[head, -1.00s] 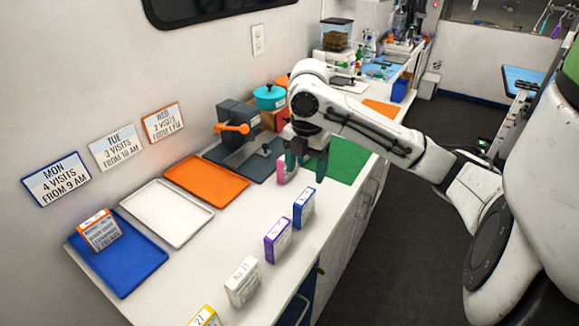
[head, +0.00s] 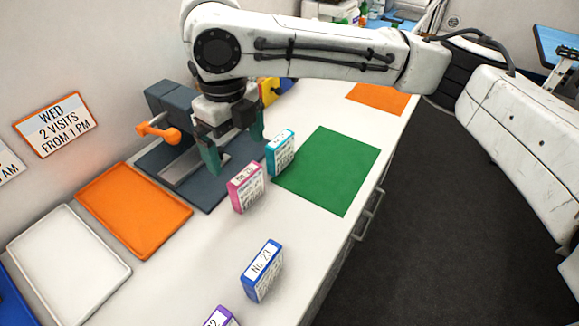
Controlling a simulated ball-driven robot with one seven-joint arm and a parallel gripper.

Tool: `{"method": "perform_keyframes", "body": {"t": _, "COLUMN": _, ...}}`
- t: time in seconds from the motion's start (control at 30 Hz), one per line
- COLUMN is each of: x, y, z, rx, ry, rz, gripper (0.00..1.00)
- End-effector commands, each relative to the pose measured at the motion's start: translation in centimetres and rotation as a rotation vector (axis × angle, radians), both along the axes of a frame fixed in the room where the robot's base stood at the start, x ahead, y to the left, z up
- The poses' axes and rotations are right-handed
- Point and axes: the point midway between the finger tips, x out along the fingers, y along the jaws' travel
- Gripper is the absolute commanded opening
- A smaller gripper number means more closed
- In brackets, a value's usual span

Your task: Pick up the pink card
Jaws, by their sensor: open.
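The pink card (head: 246,188) is a small upright block with a white label, standing on the white counter in the head view. It stands just left of the green mat (head: 335,171). My gripper (head: 236,152) points down above and behind the pink card, beside the teal card (head: 280,152). The fingers do not appear to be around the pink card; whether one touches a card I cannot tell.
A blue card (head: 262,271) and a purple card (head: 221,317) stand nearer on the counter. A dark grey device (head: 172,101) with an orange handle is behind my gripper. Orange (head: 134,211) and white (head: 66,268) trays lie at left. The counter between trays and cards is clear.

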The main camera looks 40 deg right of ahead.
Motion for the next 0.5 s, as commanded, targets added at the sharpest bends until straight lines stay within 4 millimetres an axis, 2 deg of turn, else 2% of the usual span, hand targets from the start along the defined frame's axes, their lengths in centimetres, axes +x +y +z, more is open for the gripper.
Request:
{"method": "perform_keyframes", "body": {"t": 0.1, "x": 0.0, "y": 0.9, "z": -0.6, "rx": 0.0, "ry": 0.002, "rz": 0.037, "gripper": 1.0}}
{"method": "perform_keyframes", "body": {"t": 0.33, "x": 0.0, "y": 0.7, "z": -4.0, "rx": -0.001, "ry": 0.003, "rz": 0.034, "gripper": 1.0}}
{"method": "perform_keyframes", "body": {"t": 0.5, "x": 0.0, "y": 0.7, "z": -5.5, "rx": 0.0, "ry": 0.001, "rz": 0.033, "gripper": 1.0}}
